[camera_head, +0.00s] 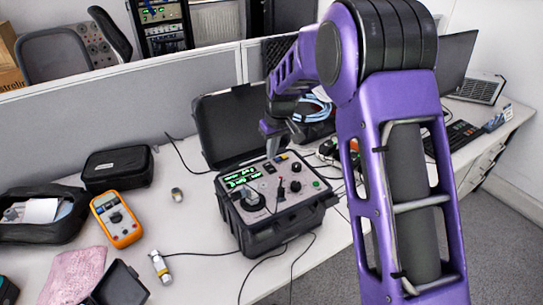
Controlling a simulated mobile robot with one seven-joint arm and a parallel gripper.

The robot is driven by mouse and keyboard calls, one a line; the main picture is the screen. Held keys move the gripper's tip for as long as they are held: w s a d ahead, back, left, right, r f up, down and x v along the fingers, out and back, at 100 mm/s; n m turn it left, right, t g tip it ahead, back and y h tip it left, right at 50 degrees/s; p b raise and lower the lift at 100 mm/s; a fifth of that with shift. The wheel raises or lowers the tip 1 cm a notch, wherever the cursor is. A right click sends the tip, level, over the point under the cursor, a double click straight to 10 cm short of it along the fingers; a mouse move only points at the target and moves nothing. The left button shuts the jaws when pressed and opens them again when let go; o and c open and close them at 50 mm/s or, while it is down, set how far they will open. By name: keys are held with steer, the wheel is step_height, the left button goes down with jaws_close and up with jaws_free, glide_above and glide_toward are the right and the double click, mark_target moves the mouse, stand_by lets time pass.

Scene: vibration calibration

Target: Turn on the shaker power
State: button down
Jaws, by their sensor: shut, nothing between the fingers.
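The shaker (258,218) is a black open case on the desk with a light panel, black knobs, green lit displays (241,177) and a small green button at the panel's right side. Its lid (222,125) stands up at the back. My gripper (270,157) is shut and empty, pointing down over the back part of the panel, near the displays and a small yellow part. I cannot tell whether the fingertips touch the panel. My gripper and wrist hide part of the lid and the panel's back edge. The power switch cannot be picked out clearly.
My purple arm fills the right middle and hides part of the desk. An orange multimeter (117,218), black pouch (118,167), open bag (42,216), pink cloth (77,277) and small cylinder (160,267) lie to the left. Cables run around the case. A grey partition (130,98) stands behind.

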steer(key=s+d+v, duration=0.1)
steer(key=s+v, duration=0.1)
steer(key=v, duration=0.8)
steer(key=shift+f, duration=0.2)
